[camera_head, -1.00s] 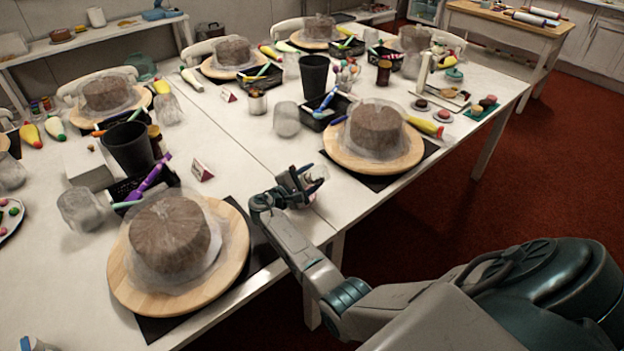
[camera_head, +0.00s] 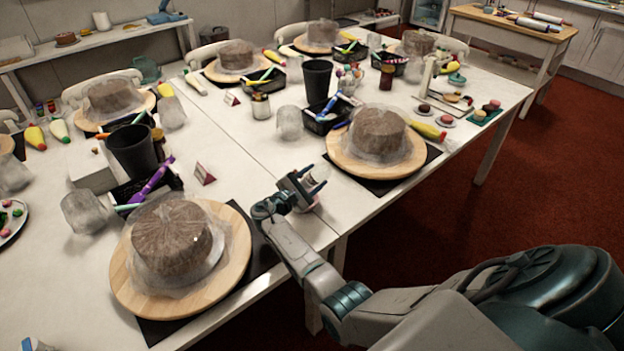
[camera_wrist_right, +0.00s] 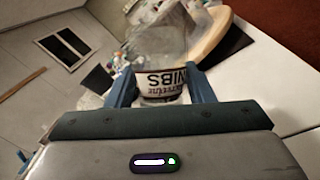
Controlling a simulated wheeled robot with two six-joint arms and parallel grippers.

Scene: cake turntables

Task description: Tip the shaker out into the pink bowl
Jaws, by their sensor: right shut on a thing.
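My right gripper (camera_head: 312,184) is over the near edge of the white table, between two cake turntables. I cannot make out a pink bowl in either view. My left gripper is not in view.
A wrapped cake on a wooden turntable (camera_head: 238,267) stands to the left of the gripper, and another turntable (camera_head: 345,160) stands to the right behind it. A small red-and-white card (camera_head: 204,174) stands to the left. Black cups and trays crowd farther back. Bare table lies behind the gripper.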

